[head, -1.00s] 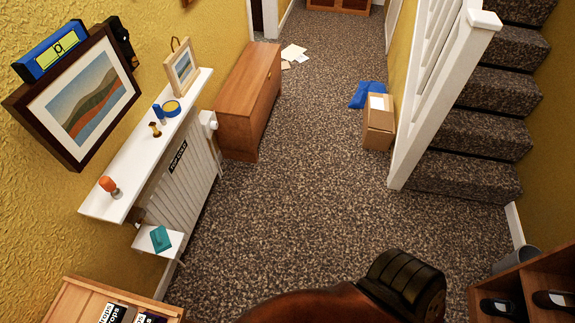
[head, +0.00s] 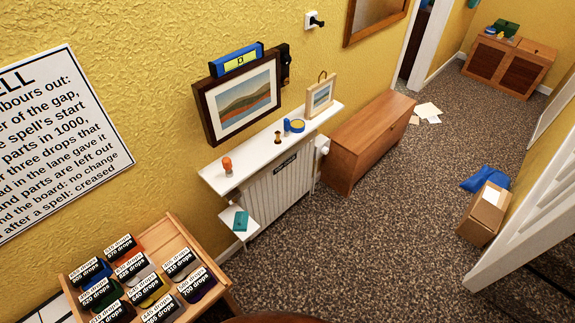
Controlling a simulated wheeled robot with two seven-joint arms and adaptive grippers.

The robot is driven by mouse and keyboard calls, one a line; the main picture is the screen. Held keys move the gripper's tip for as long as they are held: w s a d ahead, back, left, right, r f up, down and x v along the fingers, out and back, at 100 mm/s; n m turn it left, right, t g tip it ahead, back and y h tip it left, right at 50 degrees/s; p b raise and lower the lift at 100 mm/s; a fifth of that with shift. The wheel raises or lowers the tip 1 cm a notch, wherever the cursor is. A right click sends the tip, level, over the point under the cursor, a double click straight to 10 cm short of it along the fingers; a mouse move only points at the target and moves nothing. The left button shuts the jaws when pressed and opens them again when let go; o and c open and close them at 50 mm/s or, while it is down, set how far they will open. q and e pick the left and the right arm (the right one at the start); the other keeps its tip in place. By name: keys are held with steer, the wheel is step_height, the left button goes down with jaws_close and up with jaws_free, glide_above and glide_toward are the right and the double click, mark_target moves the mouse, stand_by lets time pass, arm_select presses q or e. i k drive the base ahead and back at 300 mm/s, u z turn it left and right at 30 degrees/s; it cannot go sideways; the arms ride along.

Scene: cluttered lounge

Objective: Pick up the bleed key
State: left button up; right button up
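A white shelf (head: 218,179) runs along the wall above a white radiator (head: 272,193). On it stand a small brass-coloured piece with a dark top (head: 277,138) and an orange-topped piece (head: 227,165). The brass piece may be the bleed key, but it is too small to be sure. A blue cylinder (head: 287,125) and a blue-and-yellow roll (head: 298,126) are farther along the shelf. Neither of my grippers shows in the head view.
A small lower white shelf (head: 247,232) holds a teal object (head: 240,221). A wooden rack (head: 176,238) of labelled cards is at front left. A wooden chest (head: 350,150) stands past the radiator. Carpet to the right is clear up to a cardboard box (head: 482,215).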

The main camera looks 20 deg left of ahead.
mark_target(226, 163)
steer(key=z, duration=0.55)
steer(key=i, duration=2.5)
steer(key=u, duration=2.8)
